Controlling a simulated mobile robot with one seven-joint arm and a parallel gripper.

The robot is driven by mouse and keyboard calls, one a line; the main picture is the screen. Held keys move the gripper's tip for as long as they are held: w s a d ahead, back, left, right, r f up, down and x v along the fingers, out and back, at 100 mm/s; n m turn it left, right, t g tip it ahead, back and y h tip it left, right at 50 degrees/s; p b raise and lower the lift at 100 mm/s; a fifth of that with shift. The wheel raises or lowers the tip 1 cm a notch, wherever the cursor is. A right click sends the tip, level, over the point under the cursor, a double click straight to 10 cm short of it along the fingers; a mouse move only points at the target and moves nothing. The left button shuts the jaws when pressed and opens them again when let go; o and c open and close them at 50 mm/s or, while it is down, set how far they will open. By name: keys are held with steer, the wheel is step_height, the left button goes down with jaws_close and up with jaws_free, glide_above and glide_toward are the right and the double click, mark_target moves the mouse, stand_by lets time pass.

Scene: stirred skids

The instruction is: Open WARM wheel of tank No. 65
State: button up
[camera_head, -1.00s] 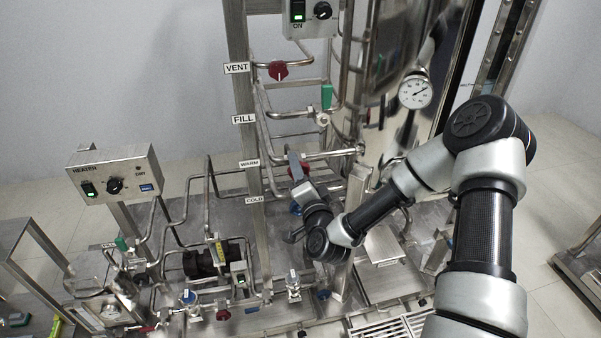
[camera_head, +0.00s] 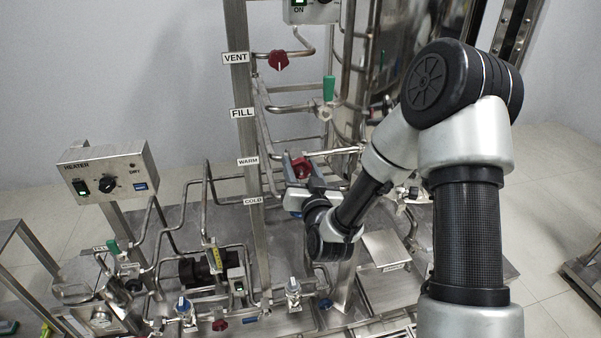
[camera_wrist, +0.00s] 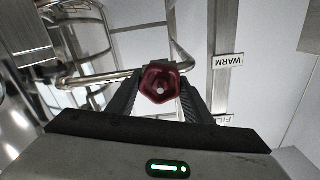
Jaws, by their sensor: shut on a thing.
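The red WARM wheel (camera_head: 301,168) sits on a pipe beside the WARM label (camera_head: 248,161) in the head view. In the wrist view the red wheel (camera_wrist: 160,84) is between the two dark fingers of my gripper (camera_wrist: 160,98), which is shut on it. The WARM label (camera_wrist: 228,60) shows upside down at the wheel's right there. In the head view my gripper (camera_head: 299,172) is at the wheel, and my wrist is just below it. The tank number does not show.
The VENT wheel (camera_head: 278,61) and a green FILL handle (camera_head: 328,88) are above. The COLD label (camera_head: 253,201) is below. A steel post (camera_head: 240,130) and several pipes stand close to my gripper. A heater box (camera_head: 108,172) is at the left.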

steer(key=shift+n, duration=0.4)
steer(key=o, duration=1)
steer(key=shift+s, duration=0.15)
